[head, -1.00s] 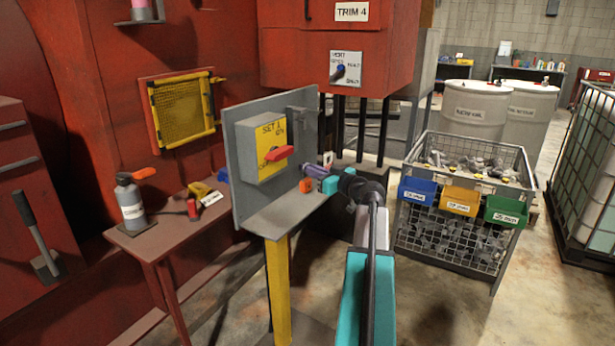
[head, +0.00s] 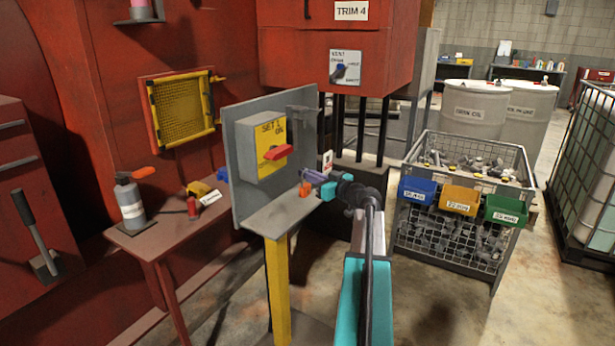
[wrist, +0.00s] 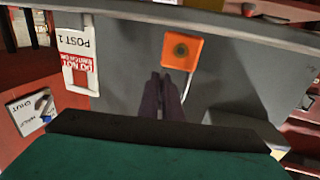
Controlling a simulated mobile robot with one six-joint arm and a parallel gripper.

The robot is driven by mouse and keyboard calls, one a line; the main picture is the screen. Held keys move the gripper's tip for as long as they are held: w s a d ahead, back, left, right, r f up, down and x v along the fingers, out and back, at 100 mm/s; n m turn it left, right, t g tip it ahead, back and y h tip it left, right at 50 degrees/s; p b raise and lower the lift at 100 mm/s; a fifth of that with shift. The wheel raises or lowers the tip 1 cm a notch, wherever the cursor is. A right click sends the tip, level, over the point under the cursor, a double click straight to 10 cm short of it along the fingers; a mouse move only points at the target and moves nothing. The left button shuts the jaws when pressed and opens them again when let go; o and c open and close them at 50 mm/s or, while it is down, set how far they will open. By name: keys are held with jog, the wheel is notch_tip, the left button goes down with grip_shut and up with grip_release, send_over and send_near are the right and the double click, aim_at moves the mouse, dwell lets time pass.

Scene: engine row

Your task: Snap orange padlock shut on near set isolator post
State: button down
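The orange padlock (head: 305,189) is at the grey shelf of the set isolator post (head: 280,290), just below my fingertips in the head view. In the wrist view the padlock (wrist: 182,51) shows its orange face with a dark round centre, and its pale shackle runs down-right. My gripper (head: 306,174) reaches in from the right. In the wrist view its two dark fingers (wrist: 160,76) are close together beside the shackle, with nothing visible between them. Whether they touch the padlock is unclear. The yellow isolator box (head: 270,140) has a red handle (head: 278,152).
A white-and-red tag (wrist: 79,62) reading POST 1 is beside the padlock in the wrist view. A grey back plate (head: 240,185) stands behind the yellow box. A small red table (head: 150,238) is at left; a wire bin (head: 450,240) is at right.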

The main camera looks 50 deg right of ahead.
jog(key=shift+f+b, duration=0.3)
jog(key=shift+b, duration=0.35)
jog(key=c, duration=1.9)
grip_release()
jog(key=shift+c, duration=0.2)
jog(key=shift+r+p, duration=0.3)
jog(key=shift+p, duration=1.2)
jog(key=s+b, duration=0.3)
jog(key=s, duration=1.1)
jog(key=shift+f, duration=0.3)
jog(key=shift+a, duration=0.1)
